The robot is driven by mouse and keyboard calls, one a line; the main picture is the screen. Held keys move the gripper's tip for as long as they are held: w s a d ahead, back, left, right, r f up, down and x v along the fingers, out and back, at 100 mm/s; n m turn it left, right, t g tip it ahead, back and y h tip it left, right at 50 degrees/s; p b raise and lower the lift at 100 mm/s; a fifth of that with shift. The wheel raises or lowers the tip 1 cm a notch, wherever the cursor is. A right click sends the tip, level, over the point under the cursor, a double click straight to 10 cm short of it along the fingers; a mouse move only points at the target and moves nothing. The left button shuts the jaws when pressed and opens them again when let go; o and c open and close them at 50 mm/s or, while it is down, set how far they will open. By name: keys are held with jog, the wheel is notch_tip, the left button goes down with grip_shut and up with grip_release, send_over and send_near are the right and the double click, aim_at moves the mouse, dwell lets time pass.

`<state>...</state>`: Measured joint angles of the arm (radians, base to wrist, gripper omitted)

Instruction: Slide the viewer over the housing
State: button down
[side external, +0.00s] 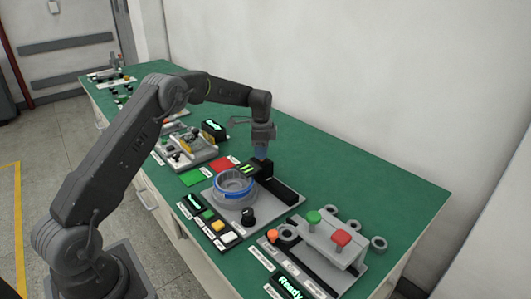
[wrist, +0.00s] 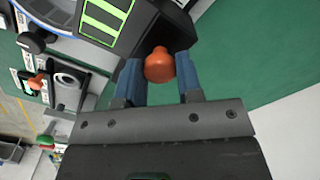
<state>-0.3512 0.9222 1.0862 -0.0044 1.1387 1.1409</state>
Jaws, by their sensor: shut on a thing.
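The viewer (side external: 262,170) is a black block with green bars on its screen, at the back right edge of the round housing in the side view. The wrist view shows the viewer's screen (wrist: 105,18) at the top and its orange knob (wrist: 159,65). My gripper (side external: 262,153) has blue fingers and is above the viewer. In the wrist view my gripper (wrist: 160,75) is shut on the orange knob, one finger on each side. The housing (side external: 234,186) is a grey ring with a blue band, its top mostly uncovered. I cannot tell whether viewer and housing touch.
A black rail (side external: 285,194) runs right of the housing. A black dial (side external: 248,217) and a button panel (side external: 210,222) stand in front. A station with red and green knobs (side external: 340,239) is at right. Green table (side external: 390,185) is free behind it.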

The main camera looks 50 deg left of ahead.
jog(key=shift+a+r, duration=0.1)
jog(key=shift+a, duration=0.25)
jog(key=c, duration=1)
grip_release()
jog(key=shift+o, duration=1.1)
jog(key=shift+d, duration=0.1)
notch_tip(320, 180, up, 14)
